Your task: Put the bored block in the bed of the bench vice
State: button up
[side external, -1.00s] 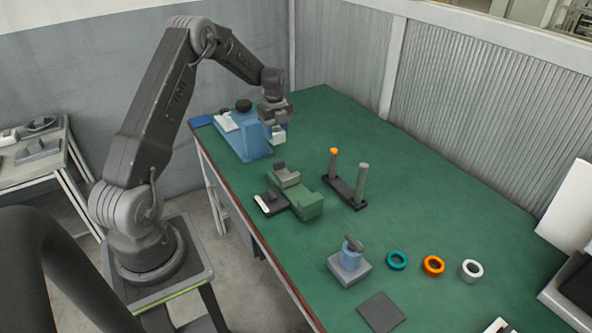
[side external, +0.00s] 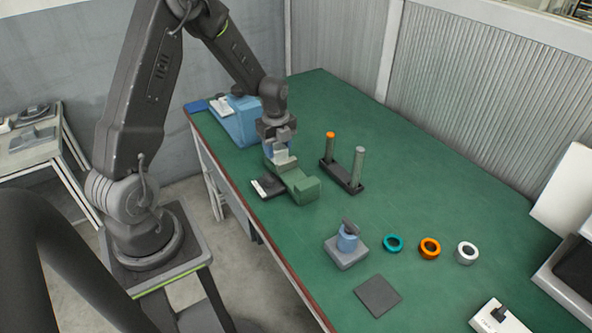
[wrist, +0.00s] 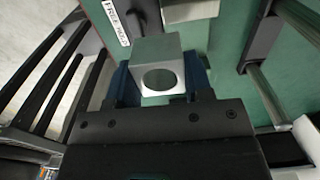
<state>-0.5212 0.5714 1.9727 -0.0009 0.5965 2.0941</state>
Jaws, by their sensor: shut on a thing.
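The bored block (wrist: 165,70) is light grey with a round hole in its face. My gripper (wrist: 162,82) is shut on it, with a blue finger on each side. In the side view my gripper (side external: 280,146) points down and holds the block (side external: 284,160) over the far end of the green bench vice (side external: 303,187). The vice's far jaw is largely hidden behind the gripper and block. In the wrist view a grey vice jaw (wrist: 190,10) shows just beyond the block. I cannot tell whether the block touches the bed.
A black rack with two upright posts (side external: 357,165) stands right of the vice. A blue machine (side external: 240,125) stands behind. Nearer are a grey base with a blue cylinder (side external: 347,245), teal (side external: 393,243), orange (side external: 429,248) and white (side external: 467,253) rings, and a dark plate (side external: 377,296).

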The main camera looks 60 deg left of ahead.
aim_at(296, 179)
jog(key=w+d+f, duration=0.1)
jog(key=w, duration=0.1)
jog(key=w+d+f, duration=0.1)
jog(key=d+f, duration=0.1)
jog(key=shift+w+d, duration=0.2)
jog(key=shift+w, duration=0.2)
jog(key=shift+f, duration=2.05)
jog(key=shift+f, duration=0.15)
jog(key=o, duration=1)
